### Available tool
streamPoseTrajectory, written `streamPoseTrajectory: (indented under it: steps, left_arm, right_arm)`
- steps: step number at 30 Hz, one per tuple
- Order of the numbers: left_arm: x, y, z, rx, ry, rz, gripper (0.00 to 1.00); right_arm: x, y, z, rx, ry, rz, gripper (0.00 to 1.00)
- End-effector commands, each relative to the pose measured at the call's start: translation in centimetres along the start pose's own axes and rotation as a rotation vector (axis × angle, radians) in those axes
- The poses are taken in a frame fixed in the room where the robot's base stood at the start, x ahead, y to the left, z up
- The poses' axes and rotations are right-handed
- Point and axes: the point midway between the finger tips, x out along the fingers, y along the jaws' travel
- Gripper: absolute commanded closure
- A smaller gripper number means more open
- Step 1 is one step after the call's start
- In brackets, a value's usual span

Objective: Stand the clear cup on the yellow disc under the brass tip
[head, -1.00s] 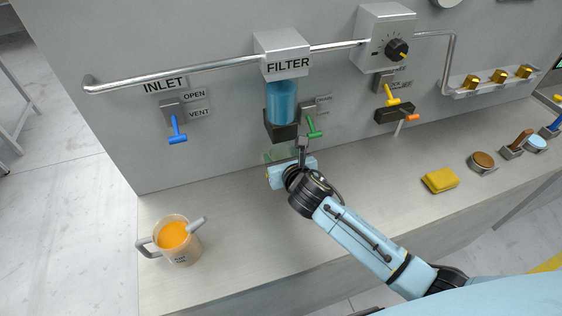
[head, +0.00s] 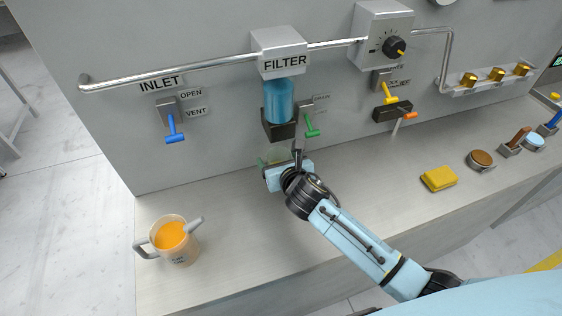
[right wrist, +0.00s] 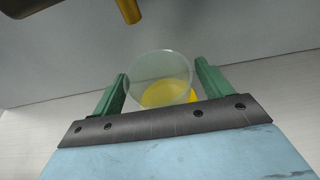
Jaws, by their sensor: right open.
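The clear cup (right wrist: 160,72) stands between the two green fingers of my right gripper (right wrist: 160,72) in the right wrist view. The fingers are open, one on each side, and appear close to its wall. The yellow disc (right wrist: 193,96) shows through the cup's bottom and just past its right side; the cup appears to stand on it. The brass tip (right wrist: 130,11) hangs above and beyond the cup, slightly left. In the head view my right gripper (head: 272,161) is below the filter, and its wrist largely hides the cup and disc. My left gripper is not in view.
The blue filter (head: 279,101) and green lever (head: 311,125) are on the wall above my right gripper. A jug of orange liquid (head: 180,249) stands at the counter's front left. A yellow sponge (head: 438,179) lies to the right. The counter (head: 236,250) between is clear.

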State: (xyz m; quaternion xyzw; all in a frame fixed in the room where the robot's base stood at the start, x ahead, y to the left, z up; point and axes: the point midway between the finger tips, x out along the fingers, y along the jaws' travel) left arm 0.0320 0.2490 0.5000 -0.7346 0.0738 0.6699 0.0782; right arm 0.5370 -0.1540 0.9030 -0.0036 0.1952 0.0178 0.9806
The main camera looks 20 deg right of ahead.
Motion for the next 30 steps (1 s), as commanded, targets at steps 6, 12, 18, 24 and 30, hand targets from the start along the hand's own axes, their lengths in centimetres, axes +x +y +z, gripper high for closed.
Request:
streamPoseTrajectory:
  steps: [6,12,18,24,30]
  left_arm:
    - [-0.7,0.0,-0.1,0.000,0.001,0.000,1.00]
    - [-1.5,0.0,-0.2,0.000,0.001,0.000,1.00]
    - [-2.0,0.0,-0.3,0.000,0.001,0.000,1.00]
    - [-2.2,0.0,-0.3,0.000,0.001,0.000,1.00]
    - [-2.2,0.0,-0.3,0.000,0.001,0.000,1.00]
  right_arm:
    - [-2.2,-0.1,0.3,-0.002,0.000,0.000,0.22]
    - [-6.4,0.0,0.3,-0.001,0.000,0.001,0.22]
    - [-10.1,0.0,0.3,0.000,0.000,0.000,0.22]
    - [-11.9,0.0,0.3,0.000,-0.001,-0.001,0.22]
    - [-12.1,0.0,0.2,0.001,-0.001,-0.001,0.22]
